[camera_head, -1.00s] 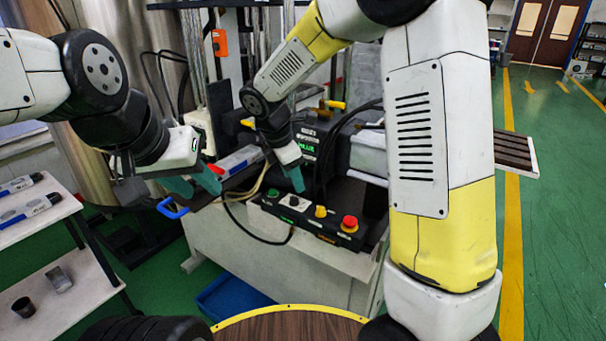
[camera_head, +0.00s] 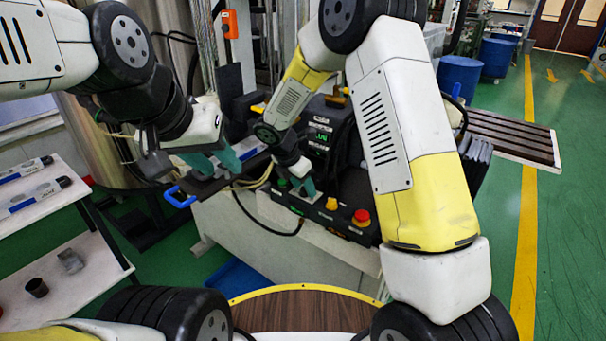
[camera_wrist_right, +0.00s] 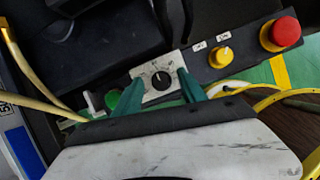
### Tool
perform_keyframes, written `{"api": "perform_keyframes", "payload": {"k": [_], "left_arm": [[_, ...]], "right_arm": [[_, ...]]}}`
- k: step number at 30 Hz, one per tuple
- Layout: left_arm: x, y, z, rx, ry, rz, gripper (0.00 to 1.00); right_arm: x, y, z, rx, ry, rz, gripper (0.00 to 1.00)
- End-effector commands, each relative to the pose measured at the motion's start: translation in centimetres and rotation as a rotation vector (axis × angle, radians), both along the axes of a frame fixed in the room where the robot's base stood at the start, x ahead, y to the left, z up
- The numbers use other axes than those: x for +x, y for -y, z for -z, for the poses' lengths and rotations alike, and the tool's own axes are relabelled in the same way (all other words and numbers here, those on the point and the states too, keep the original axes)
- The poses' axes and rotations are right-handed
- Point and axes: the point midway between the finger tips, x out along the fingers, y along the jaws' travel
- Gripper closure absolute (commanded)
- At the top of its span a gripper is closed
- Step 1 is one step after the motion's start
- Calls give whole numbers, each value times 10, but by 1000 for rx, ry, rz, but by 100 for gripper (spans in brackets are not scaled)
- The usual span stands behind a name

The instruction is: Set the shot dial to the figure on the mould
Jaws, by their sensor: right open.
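The shot dial (camera_wrist_right: 161,80) is a black knob on a pale scaled plate, seen in the right wrist view. Its scale figures are too small to read surely. My right gripper (camera_wrist_right: 163,82) is open, with one teal finger on either side of the knob; I cannot tell whether they touch it. In the head view the right gripper (camera_head: 303,187) covers most of the dial. I cannot make out a figure on a mould.
The control box also has a green button (camera_wrist_right: 112,99), a yellow knob (camera_wrist_right: 221,56) and a red mushroom button (camera_wrist_right: 281,33) close by. A display with green characters (camera_head: 320,148) stands behind. A shelf (camera_head: 50,215) with blue-and-white bars is at left.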

Motion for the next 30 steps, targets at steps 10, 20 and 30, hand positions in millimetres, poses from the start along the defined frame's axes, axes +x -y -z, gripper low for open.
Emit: {"api": "perform_keyframes", "payload": {"k": [10, 20, 30], "left_arm": [[0, 0, 0, 0, 0, 0, 64], [0, 0, 0, 0, 0, 0, 64], [0, 0, 0, 0, 0, 0, 64]], "right_arm": [[0, 0, 1, 0, 0, 0, 75], [0, 0, 0, 0, 0, 4, 100], [1, -1, 0, 0, 0, 125, 100]]}}
